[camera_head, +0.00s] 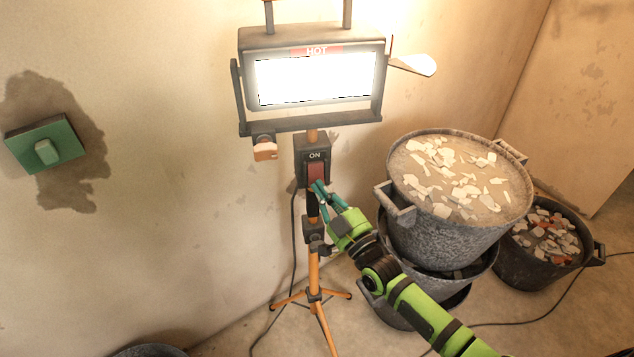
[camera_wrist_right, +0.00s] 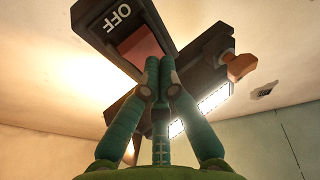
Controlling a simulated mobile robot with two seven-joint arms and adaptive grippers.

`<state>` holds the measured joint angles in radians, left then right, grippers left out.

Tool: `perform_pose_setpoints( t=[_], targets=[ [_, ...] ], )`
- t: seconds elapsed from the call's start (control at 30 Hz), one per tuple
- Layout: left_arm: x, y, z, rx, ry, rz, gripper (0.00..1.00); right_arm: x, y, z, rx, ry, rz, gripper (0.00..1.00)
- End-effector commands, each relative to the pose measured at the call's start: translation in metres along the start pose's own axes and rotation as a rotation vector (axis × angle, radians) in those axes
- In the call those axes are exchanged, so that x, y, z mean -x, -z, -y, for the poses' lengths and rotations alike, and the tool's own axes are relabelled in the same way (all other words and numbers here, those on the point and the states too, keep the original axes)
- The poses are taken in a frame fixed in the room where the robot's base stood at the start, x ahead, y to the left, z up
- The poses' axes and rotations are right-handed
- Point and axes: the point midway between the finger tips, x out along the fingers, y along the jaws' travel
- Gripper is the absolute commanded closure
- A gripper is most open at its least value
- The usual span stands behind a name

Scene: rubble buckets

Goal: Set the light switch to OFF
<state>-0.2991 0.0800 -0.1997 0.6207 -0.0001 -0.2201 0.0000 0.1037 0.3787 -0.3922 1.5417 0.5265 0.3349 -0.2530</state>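The light switch is a red rocker (camera_head: 316,173) in a dark box (camera_head: 300,150) on the lamp's stand. An ON label shows above the rocker in the head view. In the right wrist view the red rocker (camera_wrist_right: 138,50) lies beside an OFF label (camera_wrist_right: 118,17) on the box. The work lamp (camera_head: 315,78) is lit bright white. My right gripper (camera_head: 318,187) is at the rocker's lower end, its fingers together and empty. In the wrist view its fingertips (camera_wrist_right: 160,68) overlap the rocker's edge; I cannot tell whether they touch. My left gripper is not in view.
An orange tripod (camera_head: 314,275) holds the lamp. Stacked grey buckets with rubble (camera_head: 440,232) stand to the right of it, close to my right arm. A darker bucket (camera_head: 530,275) stands further right. A green wall switch (camera_head: 45,145) is at the left. A cable runs across the floor.

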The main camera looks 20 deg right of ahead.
Motion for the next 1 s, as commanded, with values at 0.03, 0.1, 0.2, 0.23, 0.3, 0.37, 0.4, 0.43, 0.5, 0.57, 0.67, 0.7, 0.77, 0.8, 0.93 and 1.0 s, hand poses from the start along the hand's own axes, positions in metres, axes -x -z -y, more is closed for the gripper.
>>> perform_pose_setpoints(
  t=[0.03, 0.1, 0.2, 0.23, 0.3, 0.37, 0.4, 0.43, 0.5, 0.57, 0.67, 0.7, 0.77, 0.8, 0.93, 1.0],
  targets=[
    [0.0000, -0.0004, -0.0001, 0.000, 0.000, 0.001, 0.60, 0.0000, -0.0001, 0.0000, 0.000, 0.000, 0.000, 1.00],
    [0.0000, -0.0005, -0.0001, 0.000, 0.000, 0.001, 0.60, 0.0000, 0.0000, 0.0000, 0.000, 0.000, 0.000, 1.00],
    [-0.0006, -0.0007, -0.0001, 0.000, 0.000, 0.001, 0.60, -0.0002, -0.0006, -0.0001, 0.000, 0.000, 0.000, 1.00],
    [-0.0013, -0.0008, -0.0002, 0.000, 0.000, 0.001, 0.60, -0.0005, -0.0010, -0.0002, 0.000, 0.000, 0.000, 1.00],
    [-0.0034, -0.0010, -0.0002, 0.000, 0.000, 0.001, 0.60, -0.0016, -0.0028, -0.0007, 0.000, 0.000, 0.000, 1.00],
    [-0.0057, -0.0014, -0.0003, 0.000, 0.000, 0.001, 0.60, -0.0030, -0.0045, -0.0012, 0.000, 0.000, -0.001, 1.00],
    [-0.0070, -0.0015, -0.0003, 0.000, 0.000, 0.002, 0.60, -0.0041, -0.0054, -0.0017, 0.000, 0.000, -0.001, 1.00],
    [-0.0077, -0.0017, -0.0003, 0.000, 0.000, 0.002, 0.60, -0.0049, -0.0058, -0.0020, 0.000, 0.000, -0.001, 1.00],
    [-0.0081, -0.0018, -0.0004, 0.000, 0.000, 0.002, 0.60, -0.0061, -0.0059, -0.0024, 0.001, 0.000, -0.001, 1.00],
    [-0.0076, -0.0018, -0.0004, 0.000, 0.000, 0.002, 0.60, -0.0063, -0.0055, -0.0025, 0.001, 0.000, -0.001, 1.00],
    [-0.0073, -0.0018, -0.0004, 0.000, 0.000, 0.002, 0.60, -0.0062, -0.0054, -0.0025, 0.000, 0.000, -0.001, 1.00],
    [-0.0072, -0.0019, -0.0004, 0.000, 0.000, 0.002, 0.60, -0.0061, -0.0054, -0.0025, 0.000, 0.000, 0.000, 1.00],
    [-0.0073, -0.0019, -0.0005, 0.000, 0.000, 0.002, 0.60, -0.0061, -0.0055, -0.0025, 0.000, 0.000, 0.000, 1.00],
    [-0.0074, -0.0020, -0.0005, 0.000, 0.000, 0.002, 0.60, -0.0061, -0.0056, -0.0025, 0.000, 0.000, 0.000, 1.00],
    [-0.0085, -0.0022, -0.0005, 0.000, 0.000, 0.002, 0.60, -0.0066, -0.0065, -0.0026, 0.000, 0.000, 0.000, 1.00],
    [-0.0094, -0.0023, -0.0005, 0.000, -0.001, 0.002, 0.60, -0.0071, -0.0072, -0.0028, 0.000, 0.000, 0.000, 1.00]
  ],
)
